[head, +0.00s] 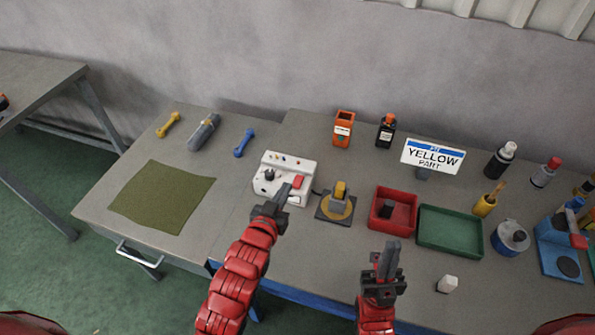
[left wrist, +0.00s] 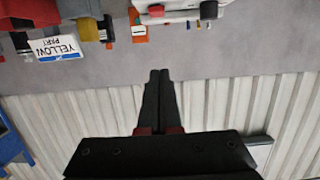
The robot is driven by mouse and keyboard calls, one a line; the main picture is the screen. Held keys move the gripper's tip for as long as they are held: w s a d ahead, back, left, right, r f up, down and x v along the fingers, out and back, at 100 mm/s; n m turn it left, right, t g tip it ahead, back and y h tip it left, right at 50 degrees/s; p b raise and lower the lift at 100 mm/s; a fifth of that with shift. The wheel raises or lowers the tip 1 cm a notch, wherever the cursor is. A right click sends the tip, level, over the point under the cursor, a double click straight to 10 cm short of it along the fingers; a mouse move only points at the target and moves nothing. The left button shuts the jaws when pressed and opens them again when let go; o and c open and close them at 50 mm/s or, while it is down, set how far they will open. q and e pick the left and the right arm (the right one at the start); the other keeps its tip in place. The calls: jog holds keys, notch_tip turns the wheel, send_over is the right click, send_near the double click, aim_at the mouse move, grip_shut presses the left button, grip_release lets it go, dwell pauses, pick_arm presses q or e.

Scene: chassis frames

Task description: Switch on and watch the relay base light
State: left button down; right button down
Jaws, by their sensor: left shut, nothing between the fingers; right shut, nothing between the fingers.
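A white control box (head: 284,170) with a red button (head: 299,182), a black knob and small coloured lamps on top stands mid-table. It also shows at the top of the left wrist view (left wrist: 185,12). Beside it, a dark square base (head: 323,214) carries a yellow disc and a grey-and-yellow part (head: 340,193); I cannot tell whether any light is lit. My left gripper (head: 286,188) is shut and empty, its tips overlapping the box's front near the red button; contact is unclear. My right gripper (head: 390,252) is shut and empty, in front of the red tray.
A red tray (head: 374,220) holding a dark block and a green tray (head: 450,250) lie to the right. A sign (head: 433,156) reading "YELLOW PART" stands behind them. Bottles line the back. A green mat (head: 160,197) lies left. A white block (head: 448,284) is near the front edge.

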pick_arm(q)
jog(key=shift+s+d+f, duration=0.1)
jog(key=shift+d+f, duration=0.05)
jog(key=shift+f, duration=0.1)
jog(key=p, duration=0.5)
send_over(298, 184)
jog(key=shift+s+f, duration=0.2)
jog(key=shift+f, duration=0.7)
notch_tip(298, 184, down, 3)
jog(key=shift+w+p, duration=0.15)
jog(key=shift+p, duration=0.6)
jog(key=shift+f+p, duration=0.3)
jog(key=shift+f, duration=0.45)
